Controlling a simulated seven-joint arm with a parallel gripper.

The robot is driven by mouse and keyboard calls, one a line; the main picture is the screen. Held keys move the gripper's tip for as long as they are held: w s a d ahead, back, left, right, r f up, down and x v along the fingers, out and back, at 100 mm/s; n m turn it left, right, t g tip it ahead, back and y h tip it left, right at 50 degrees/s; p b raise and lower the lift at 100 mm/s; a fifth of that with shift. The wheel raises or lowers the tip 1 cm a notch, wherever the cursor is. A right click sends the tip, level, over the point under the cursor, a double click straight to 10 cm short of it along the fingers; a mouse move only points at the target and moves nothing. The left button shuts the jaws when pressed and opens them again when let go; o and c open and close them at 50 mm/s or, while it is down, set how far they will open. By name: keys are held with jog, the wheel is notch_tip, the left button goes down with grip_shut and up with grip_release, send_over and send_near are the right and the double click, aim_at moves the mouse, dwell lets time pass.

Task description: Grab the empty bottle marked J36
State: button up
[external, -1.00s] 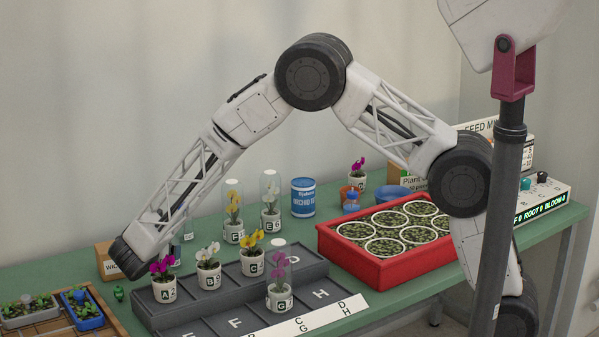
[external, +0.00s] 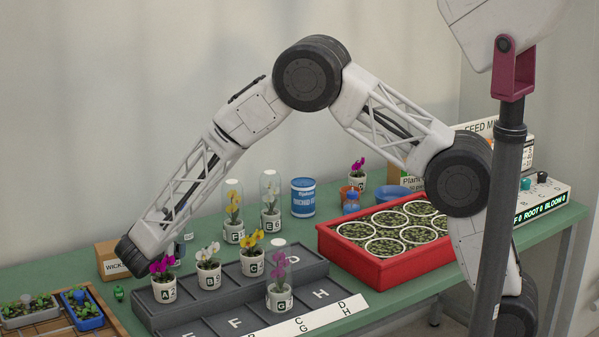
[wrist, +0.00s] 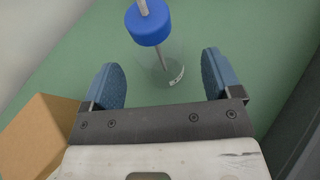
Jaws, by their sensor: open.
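In the wrist view a clear, empty-looking bottle (wrist: 153,64) with a blue cap (wrist: 147,22) stands on the green bench. A thin rod passes up through the cap. A small white label (wrist: 177,76) shows low on its side, but its marking is too small to read. My gripper (wrist: 160,77) is open, with a blue finger on each side of the picture and the bottle between and just ahead of them. Neither finger appears to touch it. In the external view my wrist hides most of the gripper and the bottle.
A brown cardboard box (wrist: 38,135) is close to the left finger. A dark tray edge (wrist: 300,140) lies at right. In the external view, potted orchids (external: 163,290) stand on the grey lettered rack (external: 205,325) in front of my wrist. A red planter (external: 375,262) is farther right.

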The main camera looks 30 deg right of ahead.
jog(key=shift+x, duration=2.1)
jog(key=c, duration=1)
